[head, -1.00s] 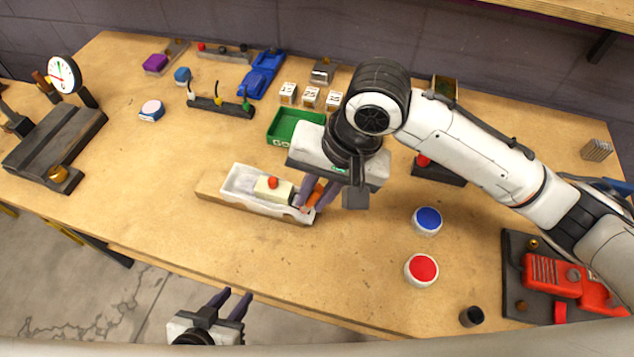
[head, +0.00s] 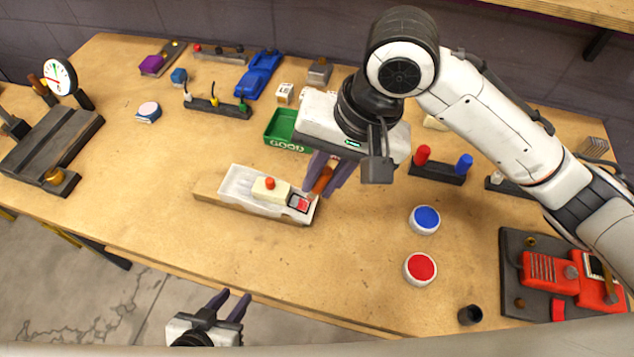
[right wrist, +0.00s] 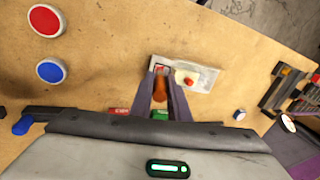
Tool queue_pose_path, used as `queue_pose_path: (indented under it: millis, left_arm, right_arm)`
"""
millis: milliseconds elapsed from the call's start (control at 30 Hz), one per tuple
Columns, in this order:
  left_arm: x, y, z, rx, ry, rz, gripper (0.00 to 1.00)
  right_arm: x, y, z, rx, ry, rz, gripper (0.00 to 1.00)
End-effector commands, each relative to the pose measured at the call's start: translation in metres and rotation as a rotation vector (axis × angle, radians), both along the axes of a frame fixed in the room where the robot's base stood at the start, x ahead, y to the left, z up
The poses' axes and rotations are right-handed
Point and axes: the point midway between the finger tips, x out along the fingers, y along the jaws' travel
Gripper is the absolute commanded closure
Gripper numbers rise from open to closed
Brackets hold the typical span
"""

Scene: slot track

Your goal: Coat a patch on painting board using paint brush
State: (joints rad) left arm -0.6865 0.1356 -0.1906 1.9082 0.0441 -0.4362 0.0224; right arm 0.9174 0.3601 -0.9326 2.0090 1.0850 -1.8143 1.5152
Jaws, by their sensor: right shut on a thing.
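The paint brush shows as an orange-brown handle (head: 322,181) between the fingers of my right gripper (head: 329,176), which is shut on it. It also shows in the right wrist view (right wrist: 160,90); its tip is hard to make out. Just left of it is a white tray-like board (head: 236,186) on a light wooden base. The board carries a cream block with a red-orange knob (head: 270,183) and, at its right end, a small red patch (head: 299,203). I cannot tell if the brush touches the board. My left gripper (head: 232,301) is open and empty, off the table's front edge.
A white round pot with a blue top (head: 425,219) and one with a red top (head: 421,268) stand to the right. A green bin (head: 284,130) is behind the board. A black cup (head: 470,315) stands near the front edge.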

Motion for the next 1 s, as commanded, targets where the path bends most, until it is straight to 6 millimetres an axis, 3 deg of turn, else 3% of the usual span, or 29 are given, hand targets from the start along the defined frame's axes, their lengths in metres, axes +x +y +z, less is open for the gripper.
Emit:
queue_pose_path:
  millis: [367,733,1000]
  left_arm:
    - [0.000,0.000,0.000,0.000,-0.001,0.000,0.69]
    - [0.000,0.000,0.000,0.000,-0.001,0.000,0.69]
    - [0.000,0.000,0.001,0.000,-0.001,0.000,0.69]
  right_arm:
    - [0.000,-0.001,0.003,0.000,-0.001,0.000,1.00]
    - [-0.002,-0.008,0.029,0.002,-0.001,0.000,1.00]
    - [-0.003,-0.009,0.031,-0.001,0.000,0.000,1.00]
